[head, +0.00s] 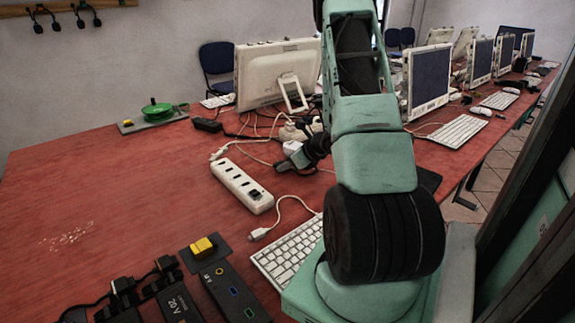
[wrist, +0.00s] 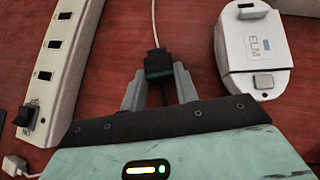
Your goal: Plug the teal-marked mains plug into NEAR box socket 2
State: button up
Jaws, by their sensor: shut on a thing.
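My gripper (wrist: 159,88) is shut on a black plug (wrist: 157,58) with a teal band. The plug sits between the two grey fingertips, and a pale cable runs from it toward the top of the wrist view. In the head view my gripper (head: 284,165) is low over the table, right of a white socket strip (head: 242,186); the plug is hard to make out there. The strip shows several dark slots and a black switch at its near end. It is also at the left of the wrist view (wrist: 62,48), apart from the plug. I see no label telling which box is NEAR.
A white box marked ELM (wrist: 252,50) lies close on the right. A loose white connector (head: 258,234) and a keyboard (head: 290,250) lie nearer me. Cables tangle behind my gripper by the monitor (head: 275,72). Black adapters (head: 172,300) line the front edge. The table's left is mostly clear.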

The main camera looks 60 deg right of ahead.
notch_tip(320, 180, up, 7)
jog(key=p, duration=0.4)
dwell(0.4)
jog(key=shift+f, duration=0.1)
